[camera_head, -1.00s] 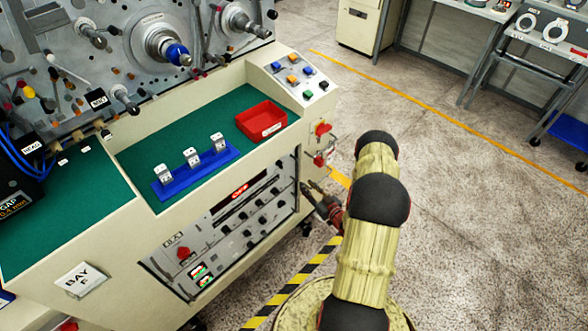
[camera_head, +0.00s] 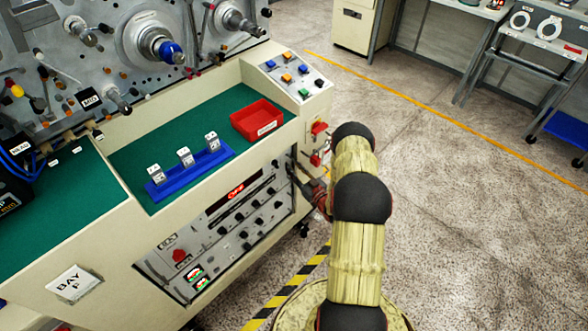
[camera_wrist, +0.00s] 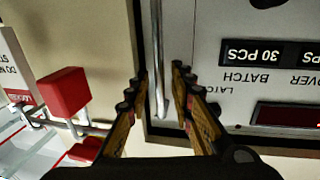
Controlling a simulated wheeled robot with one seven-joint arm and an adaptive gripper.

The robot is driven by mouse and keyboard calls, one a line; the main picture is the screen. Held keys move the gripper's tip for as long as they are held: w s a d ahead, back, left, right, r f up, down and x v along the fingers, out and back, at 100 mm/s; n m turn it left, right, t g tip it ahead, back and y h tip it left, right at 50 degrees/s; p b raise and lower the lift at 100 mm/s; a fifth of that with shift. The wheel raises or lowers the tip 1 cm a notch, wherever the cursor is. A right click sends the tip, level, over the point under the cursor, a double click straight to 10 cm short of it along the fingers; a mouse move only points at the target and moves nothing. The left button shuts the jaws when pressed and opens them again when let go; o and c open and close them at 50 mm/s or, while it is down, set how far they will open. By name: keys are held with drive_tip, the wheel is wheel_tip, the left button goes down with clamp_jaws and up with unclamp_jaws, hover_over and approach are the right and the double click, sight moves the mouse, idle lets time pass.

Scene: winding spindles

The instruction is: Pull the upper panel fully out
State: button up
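The upper panel (camera_head: 222,203) is a grey faceplate with a red lit display and black knobs, set in the front of the cream machine. In the wrist view its face (camera_wrist: 225,85) shows upside down, with labels reading "BATCH" and "30 PCS". A slim metal bar handle (camera_wrist: 157,50) stands at its edge. My gripper (camera_wrist: 160,72) is open, with one fingertip on each side of the bar's end; a gap shows between fingers and bar. In the head view my gripper (camera_head: 299,181) is at the panel's right end, partly hidden by my arm.
Red switches (camera_head: 317,143) jut from the machine's right side; one red block (camera_wrist: 65,92) is close beside my left finger in the wrist view. A red tray (camera_head: 257,120) and a blue rack (camera_head: 190,172) sit on the green worktop. Floor to the right is open.

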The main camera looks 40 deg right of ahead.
drive_tip(key=c, duration=0.3)
clamp_jaws()
idle(0.6)
